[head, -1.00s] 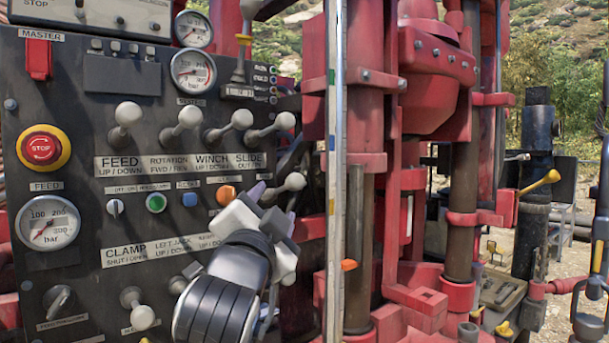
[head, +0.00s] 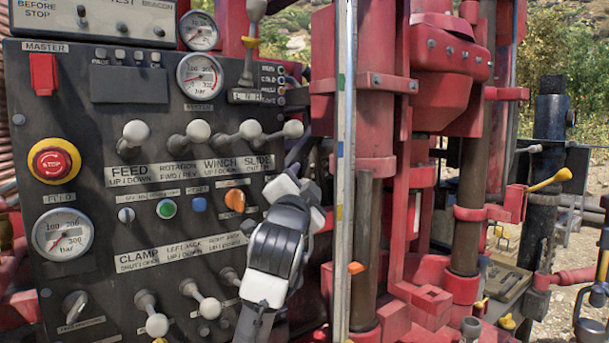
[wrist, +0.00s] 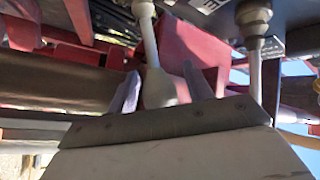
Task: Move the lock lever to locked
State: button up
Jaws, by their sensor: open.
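In the wrist view, a lever with a pale rod and a bulbous knob (wrist: 158,88) stands between the two spread fingers of my gripper (wrist: 161,72). I cannot tell whether the fingers touch it. No readable label marks it as the lock lever. In the head view, my gripper (head: 306,170) is at the right edge of the dark control panel (head: 115,225), just below the SLIDE lever (head: 291,130).
Several white-knobbed levers crowd the panel, with an orange knob (head: 235,200) left of my gripper. A red mast (head: 375,110) and silver rail (head: 345,150) stand close on the right.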

jog(key=shift+w, duration=0.25)
grip_shut()
jog(key=shift+s, duration=0.1)
